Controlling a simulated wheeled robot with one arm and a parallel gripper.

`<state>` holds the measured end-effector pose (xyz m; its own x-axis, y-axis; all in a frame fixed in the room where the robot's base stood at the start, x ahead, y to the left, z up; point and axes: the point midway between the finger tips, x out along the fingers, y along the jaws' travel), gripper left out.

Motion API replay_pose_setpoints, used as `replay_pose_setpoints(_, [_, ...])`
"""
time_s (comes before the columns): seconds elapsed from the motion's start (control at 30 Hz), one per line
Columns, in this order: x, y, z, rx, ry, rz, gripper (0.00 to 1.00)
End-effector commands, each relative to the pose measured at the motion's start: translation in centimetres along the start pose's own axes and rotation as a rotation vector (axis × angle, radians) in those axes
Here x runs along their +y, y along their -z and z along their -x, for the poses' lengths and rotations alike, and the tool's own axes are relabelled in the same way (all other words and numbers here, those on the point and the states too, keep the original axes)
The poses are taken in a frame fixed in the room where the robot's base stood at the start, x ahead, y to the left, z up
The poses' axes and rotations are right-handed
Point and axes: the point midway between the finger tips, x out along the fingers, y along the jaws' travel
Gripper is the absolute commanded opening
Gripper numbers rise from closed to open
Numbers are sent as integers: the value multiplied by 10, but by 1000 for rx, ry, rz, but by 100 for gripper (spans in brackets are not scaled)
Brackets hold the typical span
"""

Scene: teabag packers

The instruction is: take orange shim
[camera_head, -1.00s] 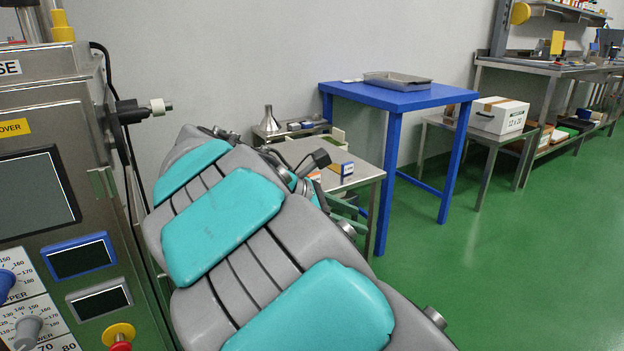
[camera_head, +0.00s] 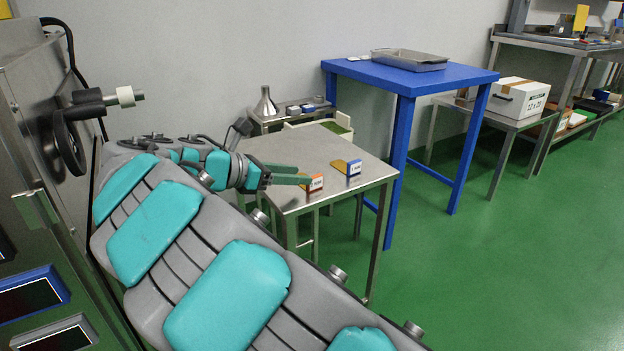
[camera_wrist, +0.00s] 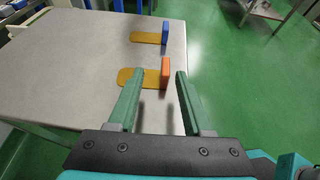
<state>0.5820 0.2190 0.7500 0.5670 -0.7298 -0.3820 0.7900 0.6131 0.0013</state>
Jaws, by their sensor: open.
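The orange shim (camera_wrist: 165,72) has an orange upright block at the end of a flat yellow-brown tongue. It lies on the steel table near its edge, and its orange end shows in the head view (camera_head: 316,184). My gripper (camera_wrist: 158,75) is open, with its two green fingers reaching toward the shim. In the wrist view the shim's block appears between the fingertips, slightly ahead; I cannot tell whether they touch it. In the head view my gripper (camera_head: 308,176) is just left of the orange block.
A similar blue shim (camera_wrist: 165,33) lies beyond the orange one on the steel table (camera_head: 270,155). A tall blue table (camera_head: 440,80) with a metal tray (camera_head: 410,60) stands to the right. A funnel (camera_head: 265,103) stands behind. Green floor is free at the right.

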Motion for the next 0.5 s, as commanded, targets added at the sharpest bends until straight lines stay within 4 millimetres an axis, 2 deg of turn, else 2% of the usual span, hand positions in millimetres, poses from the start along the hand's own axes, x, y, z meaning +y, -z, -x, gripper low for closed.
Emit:
replay_pose_setpoints(0.17, [-3, 2, -13, -1, 3, 2, 50])
replay_pose_setpoints(0.4, [-8, 4, -47, 1, 5, 1, 50])
replay_pose_setpoints(0.5, [-8, 4, -55, 0, 5, 1, 50])
